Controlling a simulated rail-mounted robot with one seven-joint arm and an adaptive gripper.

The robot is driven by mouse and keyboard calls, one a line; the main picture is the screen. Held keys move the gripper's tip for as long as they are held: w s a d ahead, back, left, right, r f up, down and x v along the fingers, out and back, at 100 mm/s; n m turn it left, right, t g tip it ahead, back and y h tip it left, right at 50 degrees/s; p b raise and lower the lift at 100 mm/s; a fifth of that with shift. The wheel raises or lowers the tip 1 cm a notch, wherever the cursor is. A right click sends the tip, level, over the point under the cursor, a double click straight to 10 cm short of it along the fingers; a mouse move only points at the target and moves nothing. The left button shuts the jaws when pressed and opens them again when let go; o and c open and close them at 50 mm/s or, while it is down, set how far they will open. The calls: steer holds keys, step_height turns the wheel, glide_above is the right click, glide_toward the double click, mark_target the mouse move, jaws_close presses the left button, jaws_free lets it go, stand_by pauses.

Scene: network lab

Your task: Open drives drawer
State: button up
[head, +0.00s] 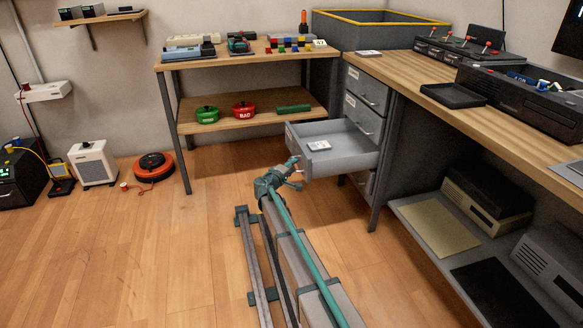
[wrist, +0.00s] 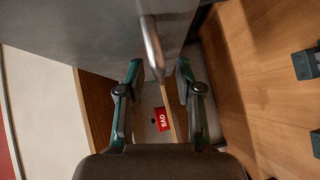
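A grey drawer unit (head: 349,110) stands under the left end of the right-hand bench. One grey drawer (head: 350,160) below the upper two is pulled well out, with a small white item (head: 319,145) inside. The labels are too small to read, so I cannot tell which is the drives drawer. My gripper (head: 296,174) is at the left front of the pulled-out drawer. In the wrist view my gripper (wrist: 158,70) has its fingers apart. A metal bar handle (wrist: 152,42) on a grey front reaches between the fingertips, with gaps on both sides.
Two closed upper drawers (head: 366,88) sit above the pulled-out one. The bench leg (head: 382,165) is close on the right. A wooden shelf table (head: 245,124) with a red BAD container (head: 244,110) stands behind.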

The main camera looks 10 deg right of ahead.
steer(key=shift+a, duration=0.1)
steer(key=v, duration=1.2)
